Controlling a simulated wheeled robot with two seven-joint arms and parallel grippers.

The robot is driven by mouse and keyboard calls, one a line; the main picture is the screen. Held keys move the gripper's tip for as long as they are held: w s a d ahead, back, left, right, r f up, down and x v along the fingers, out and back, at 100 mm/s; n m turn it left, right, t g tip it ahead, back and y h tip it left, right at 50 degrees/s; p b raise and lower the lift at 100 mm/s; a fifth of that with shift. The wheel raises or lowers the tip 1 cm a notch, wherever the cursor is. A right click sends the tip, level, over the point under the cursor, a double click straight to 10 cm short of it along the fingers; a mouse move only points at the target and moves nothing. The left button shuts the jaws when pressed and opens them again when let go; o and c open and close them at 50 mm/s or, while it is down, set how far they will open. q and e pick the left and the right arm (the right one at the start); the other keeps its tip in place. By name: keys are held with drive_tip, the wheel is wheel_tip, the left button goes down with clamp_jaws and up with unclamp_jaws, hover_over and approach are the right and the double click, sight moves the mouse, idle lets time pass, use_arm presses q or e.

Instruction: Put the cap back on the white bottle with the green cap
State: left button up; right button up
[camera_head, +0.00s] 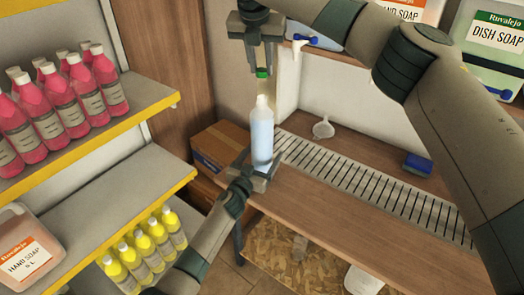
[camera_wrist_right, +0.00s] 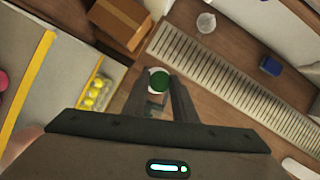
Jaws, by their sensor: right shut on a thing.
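The white bottle (camera_head: 262,135) stands upright, uncapped, near the left end of the worktop. My left gripper (camera_head: 257,172) is shut around its lower part. My right gripper (camera_head: 263,66) points down above the bottle, shut on the green cap (camera_head: 263,73). The cap is over the bottle's mouth, with a visible gap between them in the head view. In the right wrist view the green cap (camera_wrist_right: 159,82) lies between the fingertips and hides most of the bottle below.
The wooden worktop (camera_head: 350,185) has a slotted metal grate (camera_head: 345,175), a white funnel (camera_head: 323,128) and a blue object (camera_head: 417,165). A cardboard box (camera_head: 218,146) is behind left. Shelves at left hold pink bottles (camera_head: 60,100) and yellow bottles (camera_head: 143,250). Large soap containers (camera_head: 490,45) stand upper right.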

use_arm(q)
drive_tip(key=c, duration=1.6)
use_arm(e)
hover_over(263, 96)
drive_tip(key=s, duration=0.2)
drive_tip(key=shift+w+a+f, duration=0.1)
drive_tip(key=shift+a+f, duration=0.05)
drive_tip(key=shift+f, duration=1.1)
drive_tip(key=shift+w+a+f, duration=0.1)
drive_tip(key=shift+f, duration=1.1)
drive_tip(key=shift+f, duration=0.1)
drive_tip(key=shift+f, duration=0.8)
drive_tip(key=shift+f, duration=0.5)
